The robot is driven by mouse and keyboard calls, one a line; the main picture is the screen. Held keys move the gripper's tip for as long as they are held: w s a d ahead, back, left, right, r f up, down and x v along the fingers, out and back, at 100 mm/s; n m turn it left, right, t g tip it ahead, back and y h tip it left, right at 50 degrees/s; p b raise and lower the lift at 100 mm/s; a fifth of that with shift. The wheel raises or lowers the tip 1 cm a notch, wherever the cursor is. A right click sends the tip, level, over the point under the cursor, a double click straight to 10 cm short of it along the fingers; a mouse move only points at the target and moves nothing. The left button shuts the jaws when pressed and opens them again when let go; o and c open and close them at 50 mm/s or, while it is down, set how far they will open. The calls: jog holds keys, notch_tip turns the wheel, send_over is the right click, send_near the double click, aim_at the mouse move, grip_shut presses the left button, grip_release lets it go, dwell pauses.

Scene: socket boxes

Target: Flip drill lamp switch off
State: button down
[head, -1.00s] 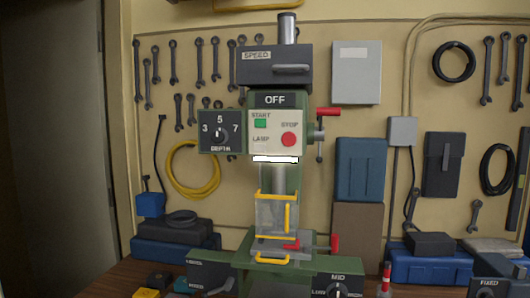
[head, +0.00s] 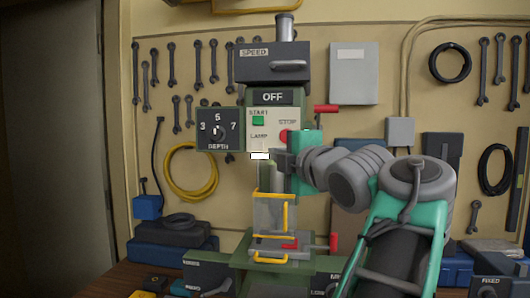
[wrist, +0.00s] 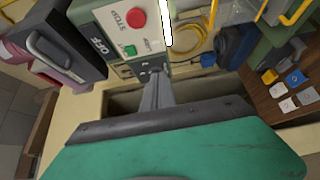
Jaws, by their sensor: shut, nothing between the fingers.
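The drill's cream control panel (head: 262,143) carries a green START button, a red STOP button and a LAMP label, under an OFF display (head: 272,97). It shows turned in the wrist view (wrist: 118,22). The lamp bar (head: 259,156) below the panel is bright white, and it glows in the wrist view (wrist: 166,24). My gripper (head: 278,160) is at the panel's lower right edge, with its fingers shut and empty. In the wrist view the fingertips (wrist: 157,76) point towards the machine near the LAMP label. I cannot make out the lamp switch or tell whether the fingers touch anything.
The depth dial (head: 219,130) is left of the panel. A red-handled lever (head: 326,108) sticks out at right, just above my arm. A yellow-framed clear guard (head: 274,212) stands below my gripper. Tools hang on the wall behind.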

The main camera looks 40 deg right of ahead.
jog(key=p, duration=0.3)
send_near(258, 147)
jog(key=w+a, duration=0.2)
jog(key=w, duration=0.2)
jog(key=d, duration=0.1)
jog(key=w+d+p, duration=0.1)
jog(key=d, duration=0.1)
jog(key=shift+d+r, duration=0.1)
jog(key=shift+r, duration=0.15)
jog(key=shift+w+d+f+p, duration=0.1)
jog(key=shift+w+d+p, duration=0.05)
jog(key=shift+d+p, duration=0.2)
jog(key=shift+w, duration=0.1)
